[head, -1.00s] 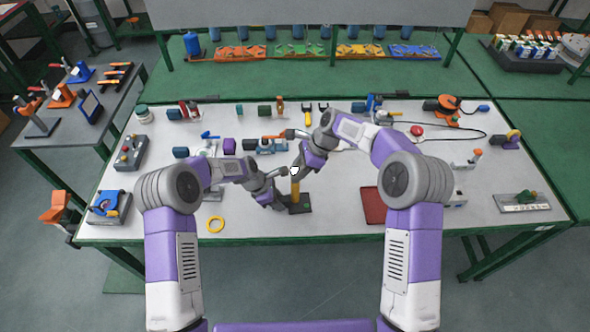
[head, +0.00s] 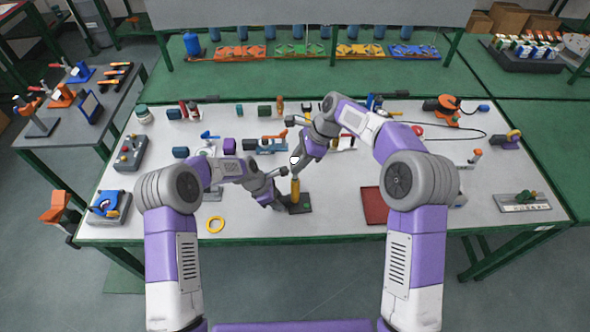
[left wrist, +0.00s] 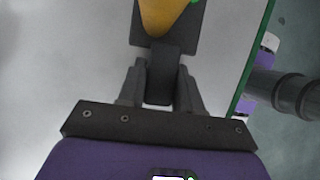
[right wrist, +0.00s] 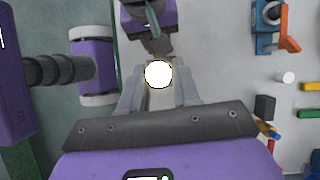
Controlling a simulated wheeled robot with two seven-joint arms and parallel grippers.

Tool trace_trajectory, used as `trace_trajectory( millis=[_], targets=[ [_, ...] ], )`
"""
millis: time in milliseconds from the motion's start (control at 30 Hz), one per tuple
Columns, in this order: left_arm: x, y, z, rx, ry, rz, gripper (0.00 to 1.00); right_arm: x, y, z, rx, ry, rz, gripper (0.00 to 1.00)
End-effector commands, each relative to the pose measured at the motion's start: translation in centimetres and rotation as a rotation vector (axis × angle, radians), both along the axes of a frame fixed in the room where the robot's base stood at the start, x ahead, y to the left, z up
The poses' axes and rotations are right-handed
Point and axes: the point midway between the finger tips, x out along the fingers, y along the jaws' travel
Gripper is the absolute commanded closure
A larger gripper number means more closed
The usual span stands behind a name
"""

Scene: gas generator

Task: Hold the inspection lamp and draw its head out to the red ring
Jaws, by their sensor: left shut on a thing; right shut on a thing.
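The inspection lamp has a yellow body (head: 295,190) standing upright on a dark base (head: 301,207) near the table's front middle. Its white glowing head (head: 294,160) is above the body, with a pale stem between them. The head shows as a bright disc (right wrist: 158,74) in the right wrist view. My right gripper (head: 299,165) is shut on the lamp head. My left gripper (head: 282,201) is low beside the body. In the left wrist view its fingers are shut on a dark part of the lamp's base (left wrist: 162,75). I cannot make out the red ring.
An orange-handled tool (head: 272,140) and several small parts stand behind the lamp. The table front beside the lamp is mostly clear.

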Motion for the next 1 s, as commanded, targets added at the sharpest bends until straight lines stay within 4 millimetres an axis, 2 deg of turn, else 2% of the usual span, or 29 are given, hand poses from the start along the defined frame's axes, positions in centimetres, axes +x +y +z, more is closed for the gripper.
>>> trace_trajectory(
  millis=[1000],
  targets=[
    [-0.1, 0.1, -0.1, 0.002, 0.002, 0.0, 1.0, 0.1, 0.0, 5.4, 0.002, -0.006, 0.0, 0.89]
  ],
)
